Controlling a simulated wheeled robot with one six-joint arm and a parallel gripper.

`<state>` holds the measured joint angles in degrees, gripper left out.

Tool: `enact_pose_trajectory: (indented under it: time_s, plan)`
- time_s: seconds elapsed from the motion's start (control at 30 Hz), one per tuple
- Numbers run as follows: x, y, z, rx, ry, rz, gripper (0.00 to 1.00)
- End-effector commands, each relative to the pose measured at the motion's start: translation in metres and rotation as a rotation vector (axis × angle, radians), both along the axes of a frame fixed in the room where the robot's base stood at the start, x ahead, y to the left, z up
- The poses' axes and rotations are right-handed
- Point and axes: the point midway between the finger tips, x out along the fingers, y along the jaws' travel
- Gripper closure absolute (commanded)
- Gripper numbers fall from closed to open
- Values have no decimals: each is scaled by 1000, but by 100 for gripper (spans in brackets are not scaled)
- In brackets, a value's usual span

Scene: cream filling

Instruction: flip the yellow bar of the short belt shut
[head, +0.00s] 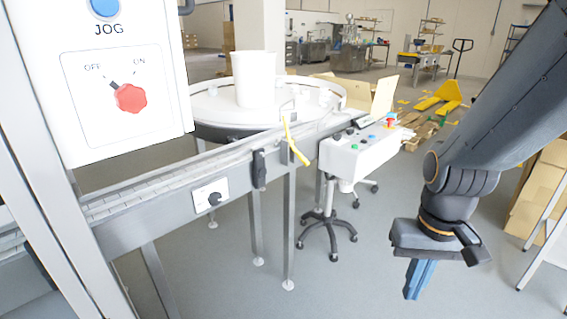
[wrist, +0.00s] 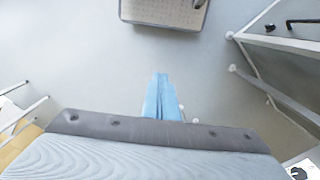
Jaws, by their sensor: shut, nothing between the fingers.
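The yellow bar (head: 294,142) is at the far end of the short belt (head: 170,182). It sticks out over the belt's near side and slants down to the right. My gripper (head: 418,279) hangs at the right of the head view, well apart from the bar and the belt, with its blue fingers pointing down. In the wrist view the blue fingers (wrist: 162,98) are together with nothing between them, above the grey floor. I cannot make out the yellow bar in the wrist view.
A white control box (head: 355,158) on a wheeled stand is between the bar and my gripper. A round table (head: 205,112) with white containers is behind the belt. A JOG panel (head: 120,95) fills the upper left. Cardboard boxes (head: 540,190) stand at right.

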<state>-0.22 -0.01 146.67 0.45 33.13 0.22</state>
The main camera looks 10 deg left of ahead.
Motion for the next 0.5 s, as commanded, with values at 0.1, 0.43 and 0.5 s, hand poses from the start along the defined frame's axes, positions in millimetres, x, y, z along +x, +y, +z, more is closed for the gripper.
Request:
enact_pose_trajectory:
  time_s: [0.1, 0.43, 0.5]
  plan:
    - [0, 0, 0, 0, 0, 0, 100]
    - [31, 3, -3, -94, 26, 234, 100]
    - [57, 8, -6, -170, 40, 408, 100]
